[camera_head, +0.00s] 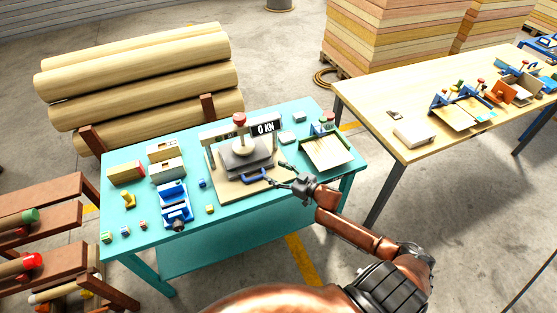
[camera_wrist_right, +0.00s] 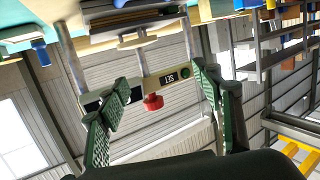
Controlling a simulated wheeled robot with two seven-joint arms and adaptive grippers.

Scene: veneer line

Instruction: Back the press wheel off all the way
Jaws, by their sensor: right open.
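The press (camera_head: 246,160) stands on the turquoise table, with a crossbeam, a stacked grey plate block and a display reading 0 KN. A red knob (camera_head: 239,118) tops its screw; it also shows upside down in the right wrist view (camera_wrist_right: 153,102). I cannot make out a separate wheel rim. A blue handle (camera_head: 254,176) is at the press's front edge. My right gripper (camera_head: 277,176) is open and empty, in front of the press at its right, lower than the knob and apart from it. In the wrist view its padded fingers frame the crossbeam. My left gripper is not in view.
A tray (camera_head: 327,152) stands right of the press on the turquoise table (camera_head: 222,212). A blue vise-like fixture (camera_head: 175,203) and small blocks are at left. Logs (camera_head: 140,75) lie behind. A wooden table (camera_head: 430,160) with blue fixtures stands at right.

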